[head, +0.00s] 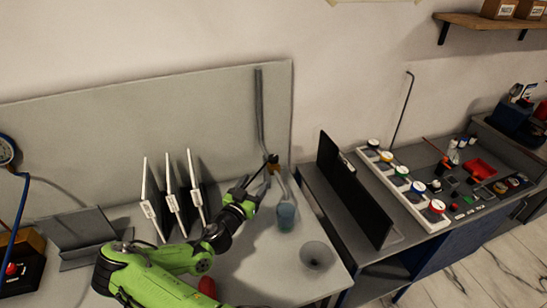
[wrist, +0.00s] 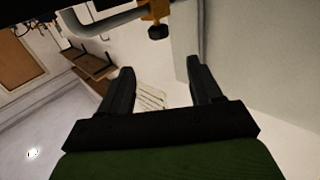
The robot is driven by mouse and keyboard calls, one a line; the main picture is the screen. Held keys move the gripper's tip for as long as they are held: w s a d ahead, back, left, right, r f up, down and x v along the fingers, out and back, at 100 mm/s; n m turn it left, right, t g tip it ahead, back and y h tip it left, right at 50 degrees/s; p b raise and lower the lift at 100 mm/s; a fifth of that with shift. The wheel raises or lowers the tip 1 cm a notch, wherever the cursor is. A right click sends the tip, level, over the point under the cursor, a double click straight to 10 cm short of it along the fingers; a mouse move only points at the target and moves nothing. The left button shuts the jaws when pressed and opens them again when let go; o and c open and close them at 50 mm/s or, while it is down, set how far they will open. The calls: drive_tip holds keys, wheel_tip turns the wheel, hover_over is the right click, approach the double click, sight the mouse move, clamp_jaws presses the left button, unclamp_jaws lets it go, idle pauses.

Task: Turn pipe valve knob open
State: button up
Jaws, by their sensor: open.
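The grey pipe (head: 260,110) runs down the back panel in the head view. Its valve (head: 272,160) sits low on it, with a small dark and brownish body. In the wrist view the valve body is orange-yellow, with a dark knob (wrist: 157,32) on its lower end, and a bent length of grey pipe (wrist: 100,25) beside it. My gripper (wrist: 162,80) is open and empty. The knob lies beyond the fingertips, near the top of the wrist view, apart from both fingers. In the head view my gripper (head: 256,178) is close to the valve, on its left, and partly overlaps it.
Several upright white-edged panels (head: 172,198) stand left of my arm. A dark upright panel (head: 350,190) and a button console (head: 410,186) are at the right.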

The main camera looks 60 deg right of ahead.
sight(271, 161)
drive_tip(key=d+p, duration=0.2)
drive_tip(key=d, duration=1.3)
drive_tip(key=shift+w+d+f, duration=0.1)
drive_tip(key=shift+w, duration=0.05)
drive_tip(key=c, duration=0.9)
drive_tip(key=shift+c, duration=0.2)
